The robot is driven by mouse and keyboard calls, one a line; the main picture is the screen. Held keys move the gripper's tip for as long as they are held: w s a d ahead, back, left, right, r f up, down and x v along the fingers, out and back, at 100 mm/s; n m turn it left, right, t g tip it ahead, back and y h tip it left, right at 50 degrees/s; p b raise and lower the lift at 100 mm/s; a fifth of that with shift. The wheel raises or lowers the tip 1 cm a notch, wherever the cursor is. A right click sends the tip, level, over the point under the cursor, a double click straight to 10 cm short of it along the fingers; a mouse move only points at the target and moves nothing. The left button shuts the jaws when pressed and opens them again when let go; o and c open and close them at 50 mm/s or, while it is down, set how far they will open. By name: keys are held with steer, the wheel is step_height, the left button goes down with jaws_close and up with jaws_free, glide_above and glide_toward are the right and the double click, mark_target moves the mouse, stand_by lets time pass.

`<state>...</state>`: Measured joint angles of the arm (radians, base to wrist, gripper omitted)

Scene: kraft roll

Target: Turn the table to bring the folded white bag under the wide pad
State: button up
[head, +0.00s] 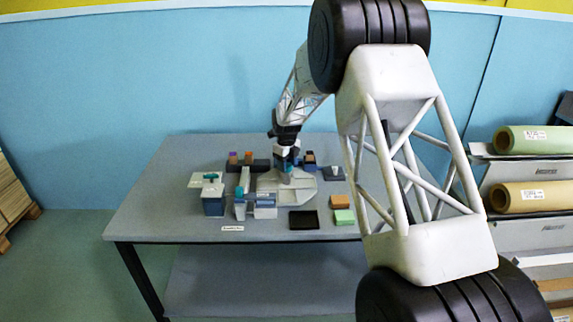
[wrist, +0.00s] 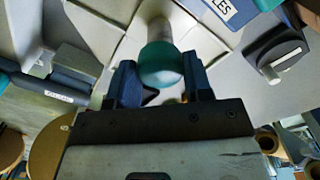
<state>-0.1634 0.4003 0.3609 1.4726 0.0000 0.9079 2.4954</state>
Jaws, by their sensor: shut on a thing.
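The post rises from a pale surface divided by thin lines, which shows in the wrist view (wrist: 110,28). I cannot pick out the folded white bag or the wide pad with certainty in either view. My gripper and arm hide part of the turntable in the head view.
A blue box (head: 213,205) and a white box (head: 265,207) stand left and front of the turntable. The bench's left side (head: 150,205) is clear.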

steer(key=o, duration=1.3)
steer(key=shift+r, duration=0.15)
steer(key=shift+r, duration=3.75)
steer(key=shift+r, duration=0.1)
